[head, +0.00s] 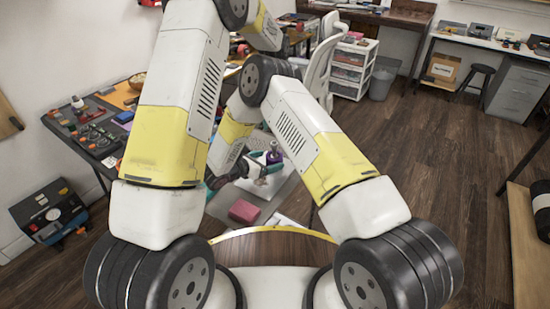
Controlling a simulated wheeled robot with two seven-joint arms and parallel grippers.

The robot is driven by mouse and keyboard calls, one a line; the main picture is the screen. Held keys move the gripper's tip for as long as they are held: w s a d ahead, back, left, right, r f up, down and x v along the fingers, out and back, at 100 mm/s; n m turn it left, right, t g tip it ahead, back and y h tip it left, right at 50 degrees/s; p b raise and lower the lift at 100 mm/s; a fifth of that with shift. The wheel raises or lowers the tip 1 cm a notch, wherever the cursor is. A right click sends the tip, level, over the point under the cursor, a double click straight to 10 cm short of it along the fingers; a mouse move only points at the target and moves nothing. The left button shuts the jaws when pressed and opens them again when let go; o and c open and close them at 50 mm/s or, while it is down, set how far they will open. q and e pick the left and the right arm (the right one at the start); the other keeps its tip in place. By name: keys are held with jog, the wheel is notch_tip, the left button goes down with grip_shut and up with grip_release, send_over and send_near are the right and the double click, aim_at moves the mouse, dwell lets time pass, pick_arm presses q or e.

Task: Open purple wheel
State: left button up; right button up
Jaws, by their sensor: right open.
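A small purple wheel (274,157) shows on the work surface beyond my base, in the gap between my arm links. My right arm bends down toward this spot, and its gripper (258,168) is open close to the purple wheel, on its left side. The view is too small to tell whether the fingers touch the wheel. What the wheel is mounted on is mostly hidden. My left arm rises past the top of the view, and its gripper does not show.
A dark red block (244,211) lies on the pale surface in front of the wheel. A dark bench (98,142) with tools stands at the left. A white drawer unit (352,70) and a grey bin (382,80) stand behind.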

aim_at(278, 158)
jog(key=x, duration=0.6)
grip_shut()
dwell(0.3)
